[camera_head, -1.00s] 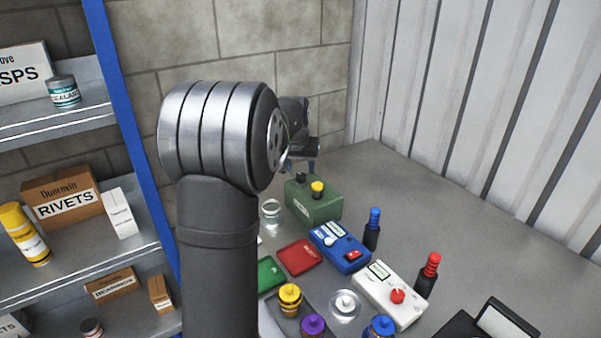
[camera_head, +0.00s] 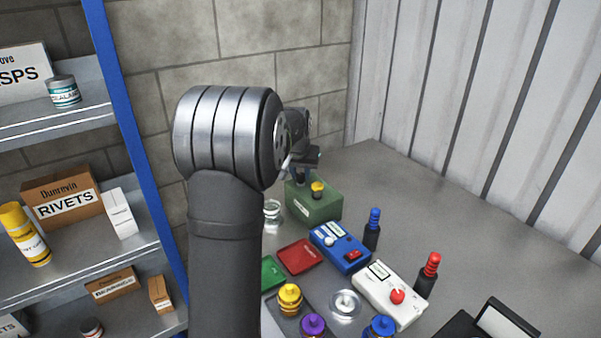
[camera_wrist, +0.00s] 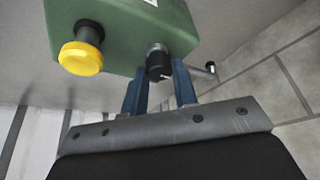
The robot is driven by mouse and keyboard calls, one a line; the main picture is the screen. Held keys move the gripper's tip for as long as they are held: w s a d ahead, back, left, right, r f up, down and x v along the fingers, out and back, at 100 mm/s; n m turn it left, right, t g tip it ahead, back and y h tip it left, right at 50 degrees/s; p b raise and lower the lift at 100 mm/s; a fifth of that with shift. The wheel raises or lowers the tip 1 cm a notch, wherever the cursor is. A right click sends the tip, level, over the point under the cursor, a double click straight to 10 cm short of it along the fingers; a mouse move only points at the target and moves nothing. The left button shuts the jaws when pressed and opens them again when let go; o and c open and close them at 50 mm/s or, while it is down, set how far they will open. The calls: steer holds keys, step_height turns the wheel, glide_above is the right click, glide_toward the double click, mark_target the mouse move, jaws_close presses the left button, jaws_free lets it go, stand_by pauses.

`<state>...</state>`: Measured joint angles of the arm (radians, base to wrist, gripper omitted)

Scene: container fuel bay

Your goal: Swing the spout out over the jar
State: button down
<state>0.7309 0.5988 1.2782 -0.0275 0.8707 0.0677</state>
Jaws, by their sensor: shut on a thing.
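The green box (camera_head: 318,208) stands at the back of the bench, with a yellow-capped knob (camera_head: 317,188) on top. In the wrist view the box (camera_wrist: 120,30) shows the yellow cap (camera_wrist: 80,58) and a black knob (camera_wrist: 159,66) with a silver collar. My gripper (camera_wrist: 158,80) has its two blue fingers on either side of the black knob, shut on it. A thin grey tube (camera_wrist: 203,70), apparently the spout, reaches out to the right past the fingers. The clear glass jar (camera_head: 272,211) stands left of the box and is not visible in the wrist view.
A red tray (camera_head: 297,257), a blue box (camera_head: 340,247) and a white box (camera_head: 390,294) stand in front. Blue-topped (camera_head: 372,230) and red-topped (camera_head: 428,275) bottles stand to the right. Shelves (camera_head: 75,250) are at left. The bench's right side is mostly clear.

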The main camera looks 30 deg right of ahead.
steer(key=shift+n, duration=0.3)
steer(key=n, duration=0.2)
steer(key=n+t+y, duration=0.1)
steer(key=n, duration=0.1)
steer(key=shift+s+d+y, duration=0.1)
steer(key=shift+d+y, duration=0.05)
steer(key=shift+y, duration=0.15)
steer(key=n+y, duration=0.1)
steer(key=n, duration=0.3)
steer(key=shift+d+n+y, duration=0.1)
steer(key=shift+n+y, duration=0.3)
steer(key=n+y, duration=0.1)
steer(key=n, duration=0.3)
steer(key=shift+d+n+y, duration=0.1)
steer(key=shift+n+y, duration=0.2)
steer(key=shift+y, duration=0.1)
steer(key=shift+d+n+g+y, duration=0.1)
steer(key=shift+n+g+y, duration=0.4)
steer(key=shift+n, duration=1.4)
steer(key=c, duration=1.1)
jaws_free()
steer(key=shift+c, duration=0.2)
